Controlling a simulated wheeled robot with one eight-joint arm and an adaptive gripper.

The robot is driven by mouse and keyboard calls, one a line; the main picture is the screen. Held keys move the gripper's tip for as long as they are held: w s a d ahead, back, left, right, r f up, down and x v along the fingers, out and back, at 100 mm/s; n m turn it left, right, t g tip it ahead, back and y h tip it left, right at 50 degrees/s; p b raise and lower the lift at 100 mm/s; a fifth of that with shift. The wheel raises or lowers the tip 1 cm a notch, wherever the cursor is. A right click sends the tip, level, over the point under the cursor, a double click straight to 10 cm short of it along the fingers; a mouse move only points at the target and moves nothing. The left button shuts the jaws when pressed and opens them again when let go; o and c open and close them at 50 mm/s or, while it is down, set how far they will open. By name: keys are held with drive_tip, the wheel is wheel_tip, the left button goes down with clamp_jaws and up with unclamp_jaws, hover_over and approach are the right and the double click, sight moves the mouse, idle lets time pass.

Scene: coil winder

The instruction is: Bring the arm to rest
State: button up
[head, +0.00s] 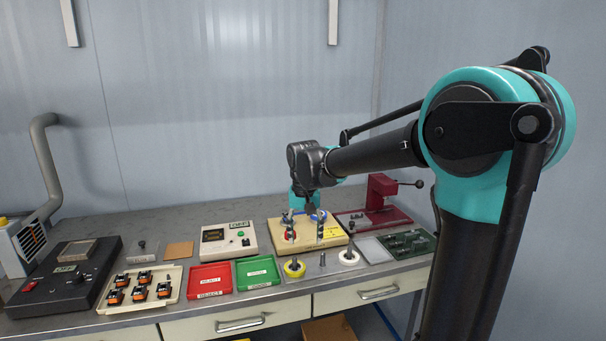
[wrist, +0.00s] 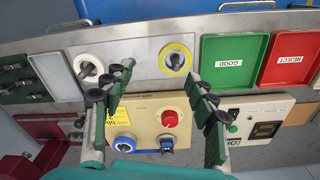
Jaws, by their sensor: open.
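My arm reaches from the right over the bench, and my gripper (head: 306,229) hangs low over the tan coil winder board (head: 306,247). In the wrist view my gripper (wrist: 160,72) has its two dark green fingers spread wide apart with nothing between them. The winder board (wrist: 150,108) shows below and between the fingers, with a red knob (wrist: 169,119), a blue ring (wrist: 124,142) and a blue part (wrist: 166,142). The fingers partly hide the board in the head view. I cannot tell whether the fingertips touch anything.
A metal plate (head: 333,266) with a yellow spool (head: 294,267) lies in front of the board. Green (head: 258,274) and red (head: 210,279) trays and a beige meter (head: 229,239) are to its left. A dark red press (head: 385,199) stands to its right. Space above the bench's left half is free.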

drive_tip(key=s+d+f+t, duration=0.3)
drive_tip(key=s+d+f, duration=1.2)
drive_tip(key=s+d, duration=0.2)
drive_tip(key=shift+s+d+t, duration=0.3)
drive_tip(key=shift+d, duration=0.45)
drive_tip(key=shift+w, duration=0.1)
